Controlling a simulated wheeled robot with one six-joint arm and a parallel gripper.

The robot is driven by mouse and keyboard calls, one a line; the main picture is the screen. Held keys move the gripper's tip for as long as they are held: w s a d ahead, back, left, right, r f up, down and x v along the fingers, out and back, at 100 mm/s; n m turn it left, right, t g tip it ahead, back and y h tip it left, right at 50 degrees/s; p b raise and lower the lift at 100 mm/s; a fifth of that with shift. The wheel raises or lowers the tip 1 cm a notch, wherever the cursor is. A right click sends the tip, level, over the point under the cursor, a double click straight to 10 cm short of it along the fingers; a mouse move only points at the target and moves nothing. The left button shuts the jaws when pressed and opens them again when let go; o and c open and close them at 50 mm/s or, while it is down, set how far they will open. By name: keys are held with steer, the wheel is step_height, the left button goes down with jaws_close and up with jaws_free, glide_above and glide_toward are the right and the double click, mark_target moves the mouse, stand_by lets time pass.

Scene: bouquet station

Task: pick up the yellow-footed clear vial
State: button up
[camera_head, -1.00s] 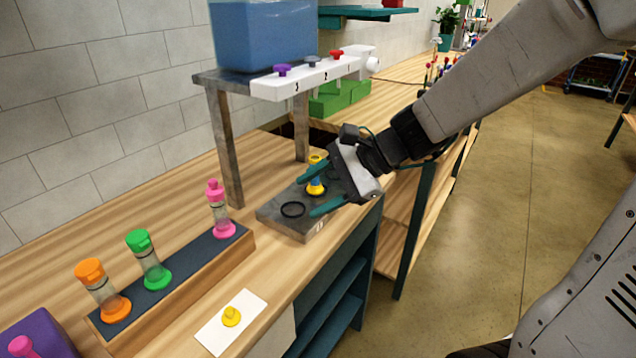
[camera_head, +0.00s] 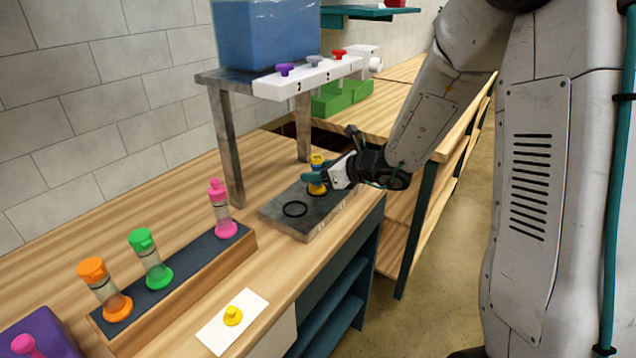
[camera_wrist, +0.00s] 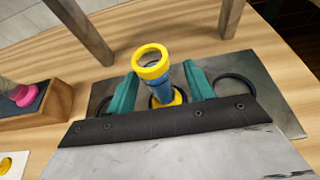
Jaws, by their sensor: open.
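The yellow-footed vial (camera_head: 317,176) stands upright on a grey slab (camera_head: 314,221) under the water tank stand. It has a yellow rim and foot, and blue shows in its body. In the wrist view the vial (camera_wrist: 155,80) stands between the two teal fingers of my gripper (camera_wrist: 160,88), with small gaps on both sides. The fingers are open and reach along either side of it. In the head view my gripper (camera_head: 318,178) is at the vial from the right and hides part of it.
A rack (camera_head: 176,285) beside the slab holds orange, green and pink vials. A yellow stopper (camera_head: 232,315) sits on a white card (camera_head: 248,335). A blue tank (camera_head: 265,35) stands on a metal stand (camera_head: 228,140) behind the vial; its legs are close. An empty black ring (camera_head: 295,209) marks the slab.

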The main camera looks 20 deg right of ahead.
steer(key=shift+x, duration=1.25)
jaws_close()
